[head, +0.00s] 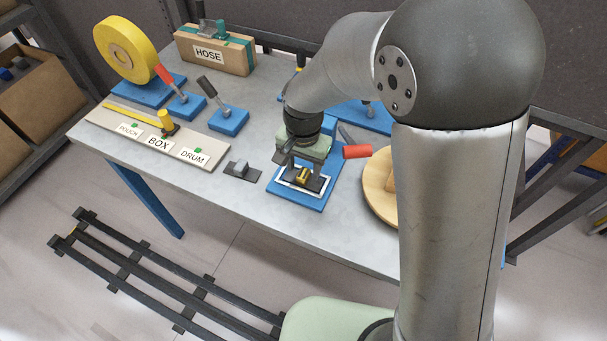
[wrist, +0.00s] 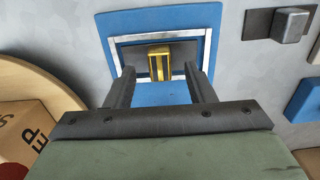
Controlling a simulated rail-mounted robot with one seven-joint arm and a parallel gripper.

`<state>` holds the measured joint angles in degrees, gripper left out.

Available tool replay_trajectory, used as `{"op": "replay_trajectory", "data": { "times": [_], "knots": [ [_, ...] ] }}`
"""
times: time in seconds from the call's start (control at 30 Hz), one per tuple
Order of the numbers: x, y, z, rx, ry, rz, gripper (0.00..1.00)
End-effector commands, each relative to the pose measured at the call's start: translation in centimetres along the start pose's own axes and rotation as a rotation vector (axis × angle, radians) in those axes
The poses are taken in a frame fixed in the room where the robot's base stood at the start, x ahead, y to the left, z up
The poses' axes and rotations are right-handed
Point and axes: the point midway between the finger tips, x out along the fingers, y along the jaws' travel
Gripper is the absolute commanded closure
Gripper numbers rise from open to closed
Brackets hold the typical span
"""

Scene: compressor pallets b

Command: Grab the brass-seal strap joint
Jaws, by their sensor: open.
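The brass-seal strap joint (head: 303,175) is a small brass-yellow piece on a dark plate. The plate lies inside a white-outlined rectangle on a blue mat (head: 299,199) near the table's front edge. The joint also shows in the wrist view (wrist: 159,64), upper middle. My gripper (head: 301,163) is just behind and above it in the head view. In the wrist view my gripper (wrist: 160,74) is open and empty, with one finger towards each side of the joint. Contact between fingers and joint cannot be made out.
A grey block on a dark plate (head: 240,170) sits left of the mat. A red-handled tool (head: 356,151) and a round wooden disc (head: 377,188) are to the right. A board labelled POUCH, BOX and DRUM (head: 210,143), a HOSE box (head: 240,60) and a yellow roll (head: 139,45) stand left.

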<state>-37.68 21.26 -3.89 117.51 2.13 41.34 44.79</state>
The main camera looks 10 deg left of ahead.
Motion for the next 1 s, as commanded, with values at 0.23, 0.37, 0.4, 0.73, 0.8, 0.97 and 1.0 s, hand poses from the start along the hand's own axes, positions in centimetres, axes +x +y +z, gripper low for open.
{"op": "replay_trajectory", "data": {
  "times": [0.23,0.37,0.4,0.73,0.8,0.97,1.0],
  "knots": [
    [1.9,0.0,0.0,0.001,0.0,0.0,0.51],
    [1.9,0.0,0.0,0.001,0.0,-0.001,0.51],
    [1.9,0.0,0.0,0.001,0.0,-0.001,0.54],
    [1.8,0.0,0.0,0.0,0.001,-0.001,1.0],
    [1.8,0.0,0.0,0.0,0.001,-0.001,1.0],
    [1.5,0.0,-0.1,0.0,0.002,-0.002,1.0],
    [1.2,-0.1,-0.1,0.0,0.002,-0.003,1.0]
  ]
}}
